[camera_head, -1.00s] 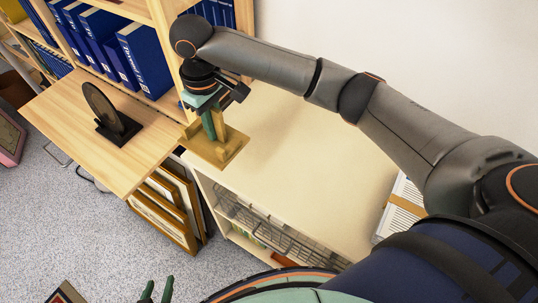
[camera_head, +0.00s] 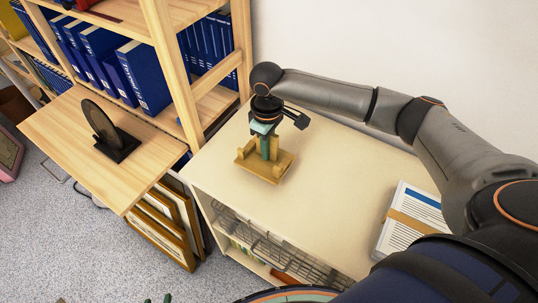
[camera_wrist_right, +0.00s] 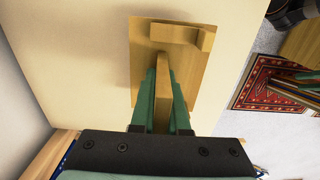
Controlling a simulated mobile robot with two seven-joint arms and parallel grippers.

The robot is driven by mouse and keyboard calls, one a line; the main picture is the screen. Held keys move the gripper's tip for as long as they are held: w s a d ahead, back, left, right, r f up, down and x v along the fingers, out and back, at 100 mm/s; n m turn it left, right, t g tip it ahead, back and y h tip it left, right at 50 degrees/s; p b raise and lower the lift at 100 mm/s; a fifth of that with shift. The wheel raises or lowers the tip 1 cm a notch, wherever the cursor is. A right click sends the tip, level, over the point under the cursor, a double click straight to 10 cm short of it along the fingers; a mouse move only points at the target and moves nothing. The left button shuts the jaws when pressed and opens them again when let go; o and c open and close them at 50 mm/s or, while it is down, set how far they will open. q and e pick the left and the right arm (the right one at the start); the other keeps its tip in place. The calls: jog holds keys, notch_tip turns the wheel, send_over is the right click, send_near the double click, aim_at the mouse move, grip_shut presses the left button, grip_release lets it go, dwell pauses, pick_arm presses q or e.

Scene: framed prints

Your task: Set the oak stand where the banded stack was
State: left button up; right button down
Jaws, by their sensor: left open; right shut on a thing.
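The oak stand (camera_head: 263,168), a light wooden base with upright pieces, is in my right gripper (camera_head: 268,150) over the left part of the cream cabinet top (camera_head: 330,190). The wrist view shows the green fingers shut on an upright wooden piece of the stand (camera_wrist_right: 205,45). The stand looks about level; I cannot tell whether its base touches the top. The banded stack (camera_head: 412,222), white papers with a tan band, lies at the right end of the cabinet top, partly behind my right arm. Only the green tips of my left gripper (camera_head: 158,299) show at the bottom edge, apart and empty.
A wooden shelf with blue binders (camera_head: 143,75) stands at the back left. A dark round plate on a black stand (camera_head: 116,145) sits on a wooden board (camera_head: 75,165). Framed prints (camera_head: 165,225) lean below. The cabinet top between oak stand and banded stack is clear.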

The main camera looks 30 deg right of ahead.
jog(key=shift+d+f, duration=0.15)
jog(key=shift+f, duration=0.7)
jog(key=shift+d+f, duration=0.1)
jog(key=shift+f, duration=0.75)
jog(key=c, duration=0.9)
grip_release()
jog(key=shift+f, duration=0.1)
notch_tip(320, 180, up, 12)
jog(key=shift+r+p, duration=0.1)
jog(key=shift+p, duration=0.25)
